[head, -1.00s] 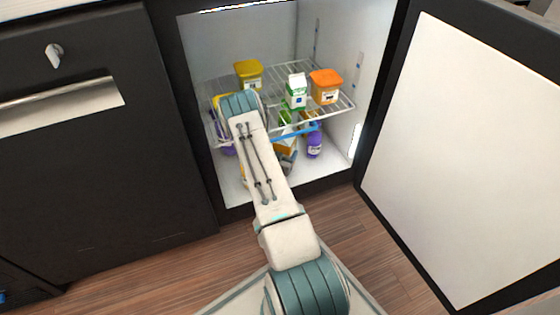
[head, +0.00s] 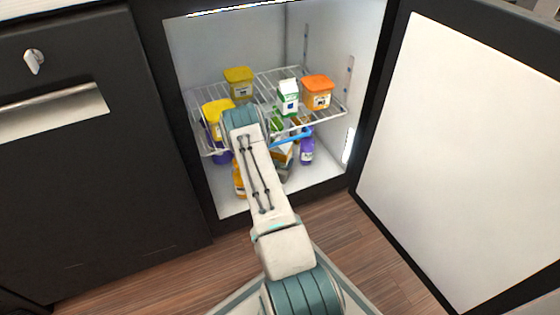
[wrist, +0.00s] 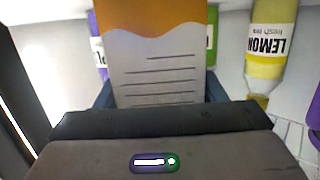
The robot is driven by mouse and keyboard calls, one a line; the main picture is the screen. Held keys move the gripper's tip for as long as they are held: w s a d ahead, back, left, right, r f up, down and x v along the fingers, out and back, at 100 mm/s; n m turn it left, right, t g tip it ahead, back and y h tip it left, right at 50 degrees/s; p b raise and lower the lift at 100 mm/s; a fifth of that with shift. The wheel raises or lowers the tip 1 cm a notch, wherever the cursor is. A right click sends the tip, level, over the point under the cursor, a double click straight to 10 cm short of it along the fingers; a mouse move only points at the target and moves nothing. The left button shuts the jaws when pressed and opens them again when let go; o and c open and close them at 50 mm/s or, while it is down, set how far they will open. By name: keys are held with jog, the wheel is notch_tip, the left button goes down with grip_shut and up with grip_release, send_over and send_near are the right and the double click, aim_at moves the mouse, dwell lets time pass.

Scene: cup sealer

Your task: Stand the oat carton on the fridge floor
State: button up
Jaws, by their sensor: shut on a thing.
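The oat carton, orange on top and white below with printed lines, fills the upper middle of the wrist view (wrist: 155,65). My gripper (wrist: 160,92) is shut on it, with a blue finger at each side. In the head view my arm reaches into the open fridge, and part of the orange-and-white carton (head: 283,155) shows below the wire shelf. The fridge floor (head: 310,178) is white and partly hidden by my arm. Whether the carton touches the floor cannot be told.
The wire shelf (head: 325,113) holds yellow tubs (head: 239,84), an orange tub (head: 317,93) and a green-and-white carton (head: 288,97). Below are a purple bottle (head: 307,151) and a yellow lemon bottle (wrist: 268,50). The fridge door (head: 450,150) stands open at right.

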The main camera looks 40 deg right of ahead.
jog(key=o, duration=1.8)
jog(key=shift+f, duration=0.1)
jog(key=shift+c, duration=0.2)
jog(key=shift+a+r, duration=0.1)
jog(key=shift+r, duration=0.1)
jog(key=p+v, duration=0.5)
jog(key=v, duration=0.7)
